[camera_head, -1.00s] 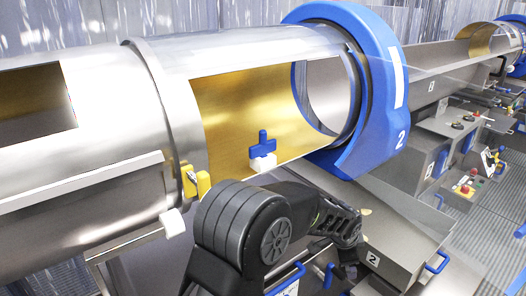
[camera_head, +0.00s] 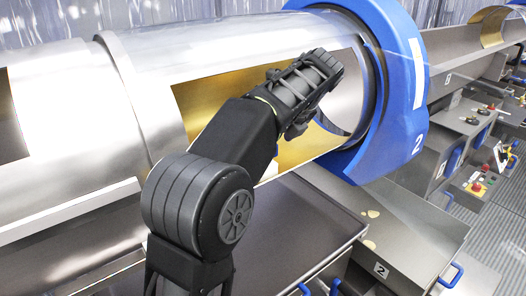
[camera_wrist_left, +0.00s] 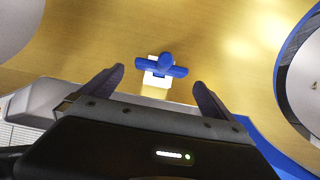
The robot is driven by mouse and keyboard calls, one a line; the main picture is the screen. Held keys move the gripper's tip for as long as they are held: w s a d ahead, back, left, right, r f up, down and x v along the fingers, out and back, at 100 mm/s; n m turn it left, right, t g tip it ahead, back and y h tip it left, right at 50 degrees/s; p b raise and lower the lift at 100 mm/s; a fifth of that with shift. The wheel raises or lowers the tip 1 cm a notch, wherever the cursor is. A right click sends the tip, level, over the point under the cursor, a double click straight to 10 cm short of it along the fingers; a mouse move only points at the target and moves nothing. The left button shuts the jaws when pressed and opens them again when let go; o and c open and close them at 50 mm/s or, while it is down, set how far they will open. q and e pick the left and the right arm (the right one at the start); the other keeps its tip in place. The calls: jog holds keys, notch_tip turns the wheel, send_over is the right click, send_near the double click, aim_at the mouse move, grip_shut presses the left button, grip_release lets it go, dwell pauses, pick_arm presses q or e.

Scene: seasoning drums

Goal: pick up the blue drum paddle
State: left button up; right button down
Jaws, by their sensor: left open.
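The blue drum paddle (camera_wrist_left: 160,66) shows in the left wrist view as a small blue cross-shaped piece. It sits on a white block (camera_wrist_left: 157,80) against the gold inner wall of the drum (camera_head: 195,98). My left gripper (camera_wrist_left: 158,77) is open and empty. Its two dark fingers point toward the paddle, one on each side in the picture, with a visible gap to it. In the head view my left arm crosses the drum opening and hides the paddle; the fingers cannot be made out there. My right gripper is not in view.
A large blue ring (camera_head: 400,110) marked 2 surrounds the drum's right end. A steel tray (camera_head: 290,220) lies below the opening. Control boxes (camera_head: 470,125) with buttons stand at the right. The opening's edges lie close around my arm.

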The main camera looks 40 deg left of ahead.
pick_arm(q)
jog(key=shift+x, duration=1.5)
jog(key=shift+w+a+f+p, duration=0.1)
jog(key=shift+a+f+p, duration=0.1)
jog(key=shift+f+p, duration=0.2)
jog(key=x, duration=0.4)
jog(key=shift+f+p, duration=0.25)
jog(key=shift+p, duration=0.15)
jog(key=shift+d, duration=0.1)
jog(key=c, duration=1.1)
jog(key=shift+r, duration=0.2)
jog(key=shift+c, duration=0.2)
